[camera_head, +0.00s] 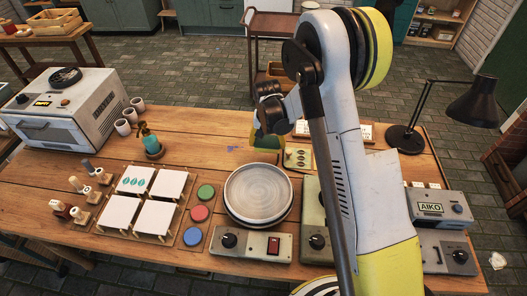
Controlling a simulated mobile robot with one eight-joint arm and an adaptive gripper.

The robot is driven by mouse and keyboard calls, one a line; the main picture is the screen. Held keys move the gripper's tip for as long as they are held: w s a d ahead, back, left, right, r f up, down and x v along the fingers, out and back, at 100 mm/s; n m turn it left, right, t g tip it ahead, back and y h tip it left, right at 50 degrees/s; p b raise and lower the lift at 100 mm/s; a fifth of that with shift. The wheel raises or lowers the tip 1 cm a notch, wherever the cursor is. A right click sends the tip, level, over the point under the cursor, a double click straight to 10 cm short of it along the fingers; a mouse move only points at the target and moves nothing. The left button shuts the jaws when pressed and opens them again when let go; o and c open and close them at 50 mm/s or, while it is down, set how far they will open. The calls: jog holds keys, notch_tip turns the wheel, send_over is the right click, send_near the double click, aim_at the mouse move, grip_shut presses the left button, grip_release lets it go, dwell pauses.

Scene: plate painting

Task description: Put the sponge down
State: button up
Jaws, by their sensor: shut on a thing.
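My gripper (268,122) hangs over the far middle of the wooden table, behind the round plate. It is shut on the sponge (265,141), a yellow-green block at its lower end. The gripper partly hides the sponge. I cannot tell whether the sponge touches the table or hangs just above it. The pale round plate (258,190) sits on a turntable unit with a knob and red switch. A small tan tray (298,157) with dark green marks lies just right of the sponge, partly behind my arm.
White square tiles (169,185) and red, green and blue paint discs (199,213) lie left of the plate. A teal bottle (151,141), cups (124,127) and a kiln-like box (67,104) stand at the left. A black lamp (472,103) and control boxes stand right. Bare table (205,150) shows left of the sponge.

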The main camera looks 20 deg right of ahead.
jog(key=w+f, duration=0.1)
jog(key=w+a+f, duration=0.1)
jog(key=w, duration=0.1)
jog(key=shift+w+a+b, duration=0.1)
jog(key=shift+b, duration=0.25)
jog(key=shift+f+b, duration=0.75)
jog(key=shift+f, duration=1.3)
jog(key=shift+f, duration=0.1)
jog(key=o, duration=1.2)
jog(key=shift+o, duration=0.2)
jog(key=s+r+p, duration=0.1)
jog(key=r, duration=0.4)
jog(key=s+r+p, duration=0.1)
jog(key=r, duration=0.4)
jog(key=r+p, duration=0.1)
jog(key=r, duration=0.4)
jog(key=shift+s+a+r, duration=0.25)
jog(key=shift+s+a, duration=0.05)
jog(key=shift+s, duration=0.1)
jog(key=s+r+n+t, duration=0.3)
jog(key=s+r, duration=1.3)
jog(key=r, duration=0.2)
jog(key=s+n+t, duration=0.1)
jog(key=s+t, duration=0.1)
jog(key=s, duration=1.1)
jog(key=shift+d+t+y, duration=0.3)
jog(key=shift+y, duration=0.1)
